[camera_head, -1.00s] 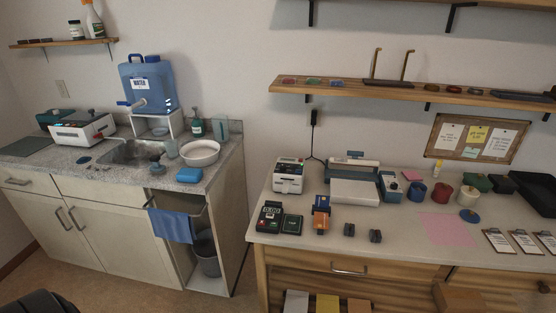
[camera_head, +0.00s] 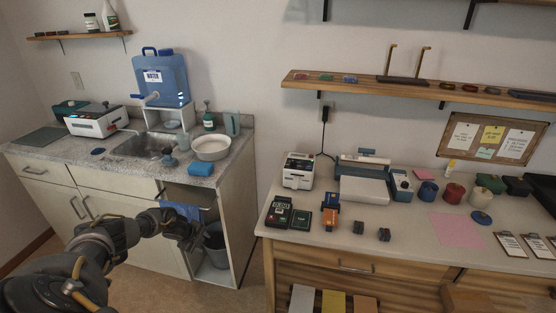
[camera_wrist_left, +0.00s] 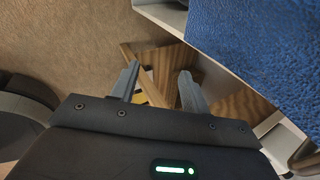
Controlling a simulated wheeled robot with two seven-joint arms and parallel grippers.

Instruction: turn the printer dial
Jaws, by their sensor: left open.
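A small white and dark printer-like machine (camera_head: 298,171) stands at the left end of the wooden workbench, against the wall. A dial on it is too small to make out. My left gripper (camera_head: 197,238) is low in front of the sink cabinet, left of the workbench and well apart from the machine. In the left wrist view its two fingers (camera_wrist_left: 158,90) are spread with nothing between them. My right gripper is not in view.
A blue towel (camera_wrist_left: 245,45) hangs close to my left gripper, which partly covers it in the head view. A grey bin (camera_head: 215,245) stands in the open cabinet bay. A card terminal (camera_head: 279,212) and an orange device (camera_head: 330,212) sit on the workbench (camera_head: 385,250).

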